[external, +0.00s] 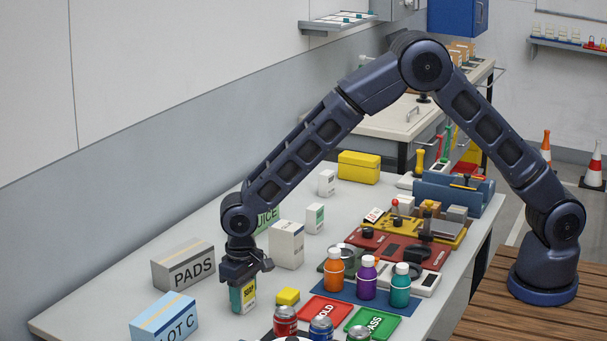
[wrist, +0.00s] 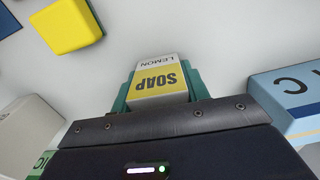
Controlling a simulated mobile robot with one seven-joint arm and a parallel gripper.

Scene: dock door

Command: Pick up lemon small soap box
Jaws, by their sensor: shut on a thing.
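The lemon small soap box (external: 249,291) is at the left part of the table in the external view, directly under my wrist. In the wrist view its face (wrist: 158,83) shows a yellow band reading SOAP and a white part reading LEMON. My gripper (external: 242,294) points down and is shut on the box. In the wrist view its teal fingers (wrist: 158,92) press on both sides of the box. The box looks upright, at or very near the table top; I cannot tell whether it touches. Its upper part is hidden by the gripper.
A PADS box (external: 184,268) and a LOT C box (external: 164,320) stand left of my gripper. A yellow block (external: 288,297) lies close to the right. A white box (external: 286,245) and a green JUICE box (external: 267,217) stand behind. Bottles and cans (external: 285,321) crowd the front right.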

